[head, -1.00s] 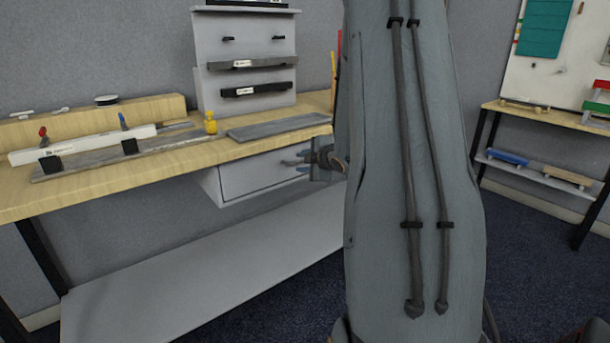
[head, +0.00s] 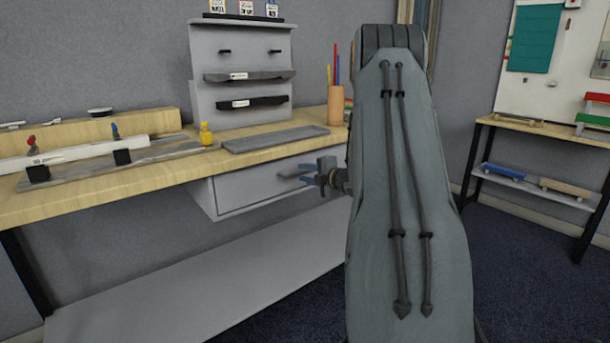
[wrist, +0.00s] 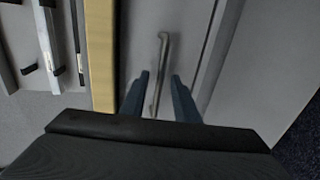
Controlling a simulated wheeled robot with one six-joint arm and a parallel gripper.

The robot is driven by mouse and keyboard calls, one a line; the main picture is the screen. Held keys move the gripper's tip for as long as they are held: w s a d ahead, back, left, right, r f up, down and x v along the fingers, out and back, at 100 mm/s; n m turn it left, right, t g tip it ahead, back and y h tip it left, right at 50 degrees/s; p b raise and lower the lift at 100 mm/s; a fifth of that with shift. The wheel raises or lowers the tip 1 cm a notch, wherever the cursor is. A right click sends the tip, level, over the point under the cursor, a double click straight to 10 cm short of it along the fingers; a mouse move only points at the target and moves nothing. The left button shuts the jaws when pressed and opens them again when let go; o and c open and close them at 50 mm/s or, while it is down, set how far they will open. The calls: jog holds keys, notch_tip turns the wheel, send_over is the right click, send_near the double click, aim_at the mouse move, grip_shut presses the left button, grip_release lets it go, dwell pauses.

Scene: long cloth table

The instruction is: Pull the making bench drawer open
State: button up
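The making bench (head: 95,193) has a light wooden top and a grey drawer (head: 245,190) under it. The drawer front looks flush with its housing. Its bar handle (head: 288,176) is partly hidden by my gripper (head: 308,175) in the head view. In the wrist view the silver handle (wrist: 163,60) runs up from between the two blue fingers of my gripper (wrist: 158,95). The fingers are apart, one on each side of the handle's near end. I see gaps beside the bar, but cannot tell how deep the fingers reach.
A grey lower shelf (head: 200,275) spans below the drawer. On the bench top stand a yellow bottle (head: 206,134), a grey tray (head: 275,138) and a wooden pencil cup (head: 336,105). Open carpet (head: 520,250) lies to the right. My arm hides the bench's right end.

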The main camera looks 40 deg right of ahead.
jog(key=shift+w, duration=0.2)
grip_shut()
